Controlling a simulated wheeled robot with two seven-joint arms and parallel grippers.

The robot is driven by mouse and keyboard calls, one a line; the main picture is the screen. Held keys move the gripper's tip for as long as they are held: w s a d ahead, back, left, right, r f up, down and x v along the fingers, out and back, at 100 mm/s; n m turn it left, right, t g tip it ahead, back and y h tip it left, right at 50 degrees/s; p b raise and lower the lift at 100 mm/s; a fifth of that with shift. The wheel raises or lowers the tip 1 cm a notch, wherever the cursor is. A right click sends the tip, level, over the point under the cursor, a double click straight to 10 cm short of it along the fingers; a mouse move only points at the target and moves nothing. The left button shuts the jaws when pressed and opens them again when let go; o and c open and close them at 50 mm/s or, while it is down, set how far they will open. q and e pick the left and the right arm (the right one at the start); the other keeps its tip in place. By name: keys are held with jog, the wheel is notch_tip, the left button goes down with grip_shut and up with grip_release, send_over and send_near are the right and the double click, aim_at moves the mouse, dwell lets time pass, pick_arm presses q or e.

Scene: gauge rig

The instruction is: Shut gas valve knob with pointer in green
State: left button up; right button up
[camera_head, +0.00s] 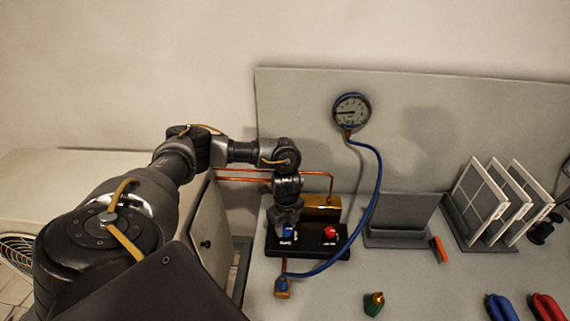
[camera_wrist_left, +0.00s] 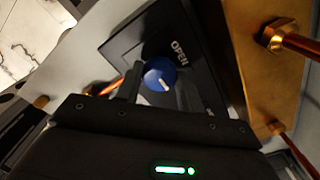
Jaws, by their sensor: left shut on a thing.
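A blue valve knob (camera_head: 288,231) sits on the left part of a black valve block, and a red knob (camera_head: 330,231) sits on its right part. My left gripper (camera_head: 287,222) reaches down from above and is shut on the blue knob. In the left wrist view the blue knob (camera_wrist_left: 160,76) has a white pointer mark and sits between the two fingers, near the word OPEN on the black plate (camera_wrist_left: 185,35). The round gauge (camera_head: 351,112) with a blue rim stands above; its needle points left, and I cannot make out any green zone. My right gripper is not in view.
A blue hose (camera_head: 374,190) loops from the gauge to a fitting (camera_head: 282,288) in front of the block. Copper pipes (camera_head: 240,171) run behind. A grey stand (camera_head: 401,220), racked white panels (camera_head: 478,200) and an orange marker (camera_head: 439,249) stand right. A brass-green fitting (camera_head: 374,303) lies in front.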

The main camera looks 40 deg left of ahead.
aim_at(286, 229)
pick_arm(q)
jog(key=shift+s+d+f, duration=0.15)
jog(key=shift+d, duration=0.05)
jog(key=o, duration=1)
jog(key=shift+a+r, duration=0.1)
jog(key=shift+r, duration=0.1)
jog(key=shift+r, duration=0.2)
notch_tip(286, 229, up, 10)
jog(key=shift+r+p, duration=0.15)
jog(key=shift+p, duration=0.4)
dwell(0.6)
